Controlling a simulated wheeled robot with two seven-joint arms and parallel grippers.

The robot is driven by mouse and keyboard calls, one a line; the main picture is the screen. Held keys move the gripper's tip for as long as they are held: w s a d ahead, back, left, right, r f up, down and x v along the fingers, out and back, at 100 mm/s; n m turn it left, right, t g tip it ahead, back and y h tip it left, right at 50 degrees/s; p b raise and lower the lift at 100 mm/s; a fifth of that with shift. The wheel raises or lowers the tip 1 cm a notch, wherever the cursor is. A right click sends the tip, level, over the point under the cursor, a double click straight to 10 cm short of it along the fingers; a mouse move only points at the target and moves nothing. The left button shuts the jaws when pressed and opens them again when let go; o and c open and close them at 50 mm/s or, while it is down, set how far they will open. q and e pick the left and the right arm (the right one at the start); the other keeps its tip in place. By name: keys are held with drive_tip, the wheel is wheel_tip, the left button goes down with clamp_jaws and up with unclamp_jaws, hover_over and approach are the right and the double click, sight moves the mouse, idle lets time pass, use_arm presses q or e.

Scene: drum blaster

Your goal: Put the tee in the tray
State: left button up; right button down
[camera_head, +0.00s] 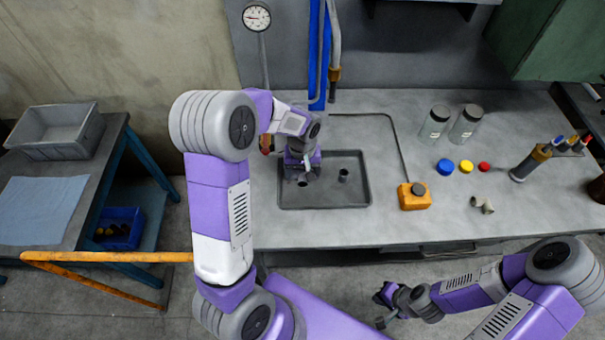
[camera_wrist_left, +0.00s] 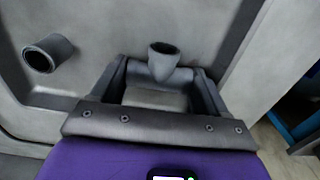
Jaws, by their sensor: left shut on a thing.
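The dark grey tray (camera_head: 362,199) lies on the bench. My left gripper (camera_head: 303,178) is over its left part, pointing down. In the left wrist view, my left gripper (camera_wrist_left: 160,88) is shut on a grey tee (camera_wrist_left: 164,62), with one open pipe end facing the camera. The fingers hide part of it. I cannot tell whether the tee touches the tray floor. A short grey pipe piece (camera_head: 343,174) stands in the tray, apart from the gripper; it also shows in the left wrist view (camera_wrist_left: 48,53). My right gripper (camera_head: 384,306) is empty and open in front of the bench.
An orange box (camera_head: 414,197) with a cable stands right of the tray. A pale pipe fitting (camera_head: 482,204), coloured caps (camera_head: 466,166) and glass jars (camera_head: 435,124) are farther right. A grey bin (camera_head: 58,132) stands on the left side table. The bench front is clear.

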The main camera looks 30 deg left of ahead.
sight(302, 173)
use_arm(q)
drive_tip(key=shift+f, duration=0.3)
drive_tip(key=shift+f, duration=0.15)
drive_tip(key=o, duration=1.4)
drive_tip(key=shift+r, duration=0.4)
wheel_tip(302, 173, up, 12)
drive_tip(key=p, duration=0.3)
drive_tip(key=shift+f, duration=0.15)
